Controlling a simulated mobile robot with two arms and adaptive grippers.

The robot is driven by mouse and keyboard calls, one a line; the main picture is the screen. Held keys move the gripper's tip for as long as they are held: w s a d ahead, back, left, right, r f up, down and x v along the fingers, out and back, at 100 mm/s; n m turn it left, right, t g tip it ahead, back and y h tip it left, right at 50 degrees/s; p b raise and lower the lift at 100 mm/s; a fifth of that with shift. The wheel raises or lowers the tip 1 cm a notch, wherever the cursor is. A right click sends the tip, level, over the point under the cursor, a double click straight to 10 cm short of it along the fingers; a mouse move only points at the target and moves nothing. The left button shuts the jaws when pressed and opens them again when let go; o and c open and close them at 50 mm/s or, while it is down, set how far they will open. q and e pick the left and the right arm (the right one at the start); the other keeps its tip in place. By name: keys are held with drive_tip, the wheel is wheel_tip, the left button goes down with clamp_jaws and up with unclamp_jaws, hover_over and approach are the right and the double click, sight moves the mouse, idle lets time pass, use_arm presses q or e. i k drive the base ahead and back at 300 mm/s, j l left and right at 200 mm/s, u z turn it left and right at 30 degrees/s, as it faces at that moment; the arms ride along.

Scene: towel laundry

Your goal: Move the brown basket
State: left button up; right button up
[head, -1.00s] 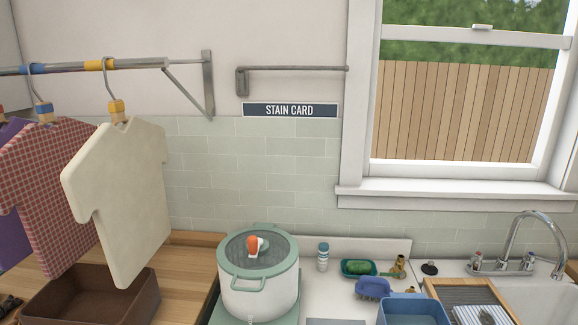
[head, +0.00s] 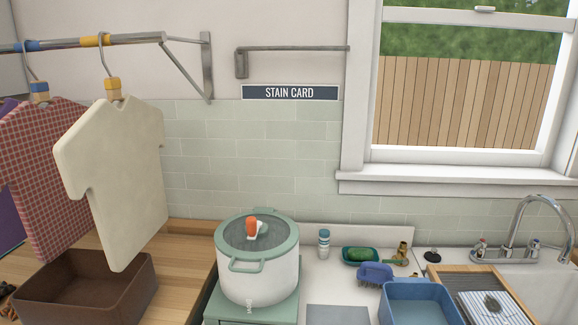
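The brown basket (head: 140,290) is an open, empty-looking rectangular bin on the wooden counter at the lower left. Its near edge is close to the bottom of the picture. The cream shirt (head: 118,175) hangs just above and behind it. Neither of my grippers can be made out in the head view, so I cannot see either one near the basket.
A white and green pot (head: 262,275) stands right of the basket on a green stand. A checked shirt (head: 42,180) hangs at left. Wooden counter (head: 185,265) is bare between basket and pot.

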sight(79, 287)
drive_tip(key=u, duration=1.25)
